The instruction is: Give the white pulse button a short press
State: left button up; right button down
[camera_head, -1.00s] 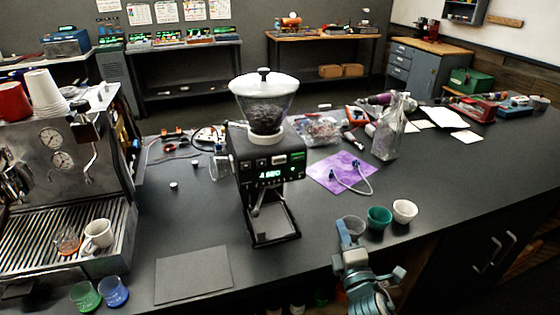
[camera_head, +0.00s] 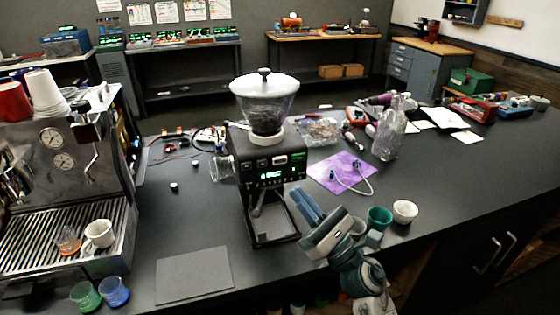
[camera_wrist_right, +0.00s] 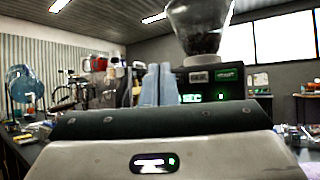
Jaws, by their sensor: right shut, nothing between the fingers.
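The black coffee grinder (camera_head: 262,212) stands upright on the dark counter, with a clear hopper (camera_head: 265,108) of beans and a lit green display (camera_head: 271,176). Its front panel has several small buttons; I cannot tell which is the white pulse button. My right gripper (camera_head: 305,195) is shut and empty in front of the grinder's right side, below its panel, apart from it as far as I can tell. In the right wrist view, the blue fingertips (camera_wrist_right: 158,72) lie together just left of the lit panel (camera_wrist_right: 214,88). My left gripper is not in view.
The espresso machine (camera_head: 62,150) stands at the left. A dark mat (camera_head: 194,275) lies front left. A green cup (camera_head: 379,218) and a white cup (camera_head: 405,211) stand right of my gripper.

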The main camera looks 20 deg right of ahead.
jog(key=w, duration=0.8)
jog(key=shift+w+a, duration=0.15)
jog(key=shift+w, duration=0.25)
jog(key=shift+w, duration=0.1)
dwell(1.7)
jog(key=shift+w+b, duration=0.35)
jog(key=shift+w, duration=0.3)
dwell(0.6)
dwell(2.2)
jog(key=shift+s, duration=0.8)
jog(key=shift+s, duration=2.45)
